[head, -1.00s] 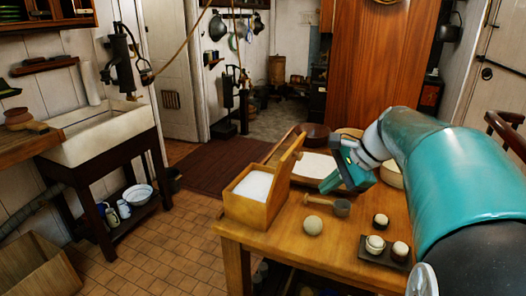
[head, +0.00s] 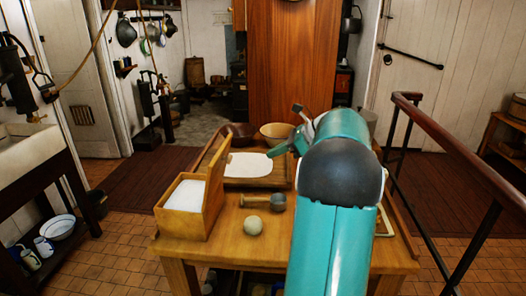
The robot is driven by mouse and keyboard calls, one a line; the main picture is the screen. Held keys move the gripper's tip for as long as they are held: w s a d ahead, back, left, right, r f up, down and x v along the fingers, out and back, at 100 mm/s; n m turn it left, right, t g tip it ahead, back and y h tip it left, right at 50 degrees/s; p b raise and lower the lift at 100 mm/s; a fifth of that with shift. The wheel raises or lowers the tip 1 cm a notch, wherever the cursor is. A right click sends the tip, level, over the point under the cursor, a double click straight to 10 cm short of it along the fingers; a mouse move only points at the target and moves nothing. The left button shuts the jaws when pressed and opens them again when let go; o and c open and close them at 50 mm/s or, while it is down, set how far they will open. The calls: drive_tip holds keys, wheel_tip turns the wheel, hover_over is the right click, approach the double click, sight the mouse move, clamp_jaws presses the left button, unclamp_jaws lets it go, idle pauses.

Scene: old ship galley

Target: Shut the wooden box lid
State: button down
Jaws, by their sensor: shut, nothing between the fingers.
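The wooden box (head: 182,222) stands at the left front of the table, filled with something white. Its wooden lid (head: 217,172) is open and stands upright along the box's right side, leaning slightly. My gripper (head: 276,151) is to the right of the lid, over the tray area, pointing left. It is apart from the lid in the picture, with a gap between them. Its fingers are small and partly blurred into the wrist, and they look closed with nothing held. My forearm covers the right middle of the table.
A round ball (head: 253,225) and a wooden mallet-like tool (head: 266,201) lie right of the box. A tray with a white slab (head: 248,165) and bowls (head: 277,132) stand behind. A dark railing (head: 455,150) runs on the right; a sink (head: 22,150) is at left.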

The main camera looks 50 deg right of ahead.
drive_tip(key=w+a+f, duration=0.3)
drive_tip(key=w+a, duration=0.2)
drive_tip(key=w, duration=0.3)
drive_tip(key=shift+w+a, duration=0.35)
drive_tip(key=shift+w, duration=0.05)
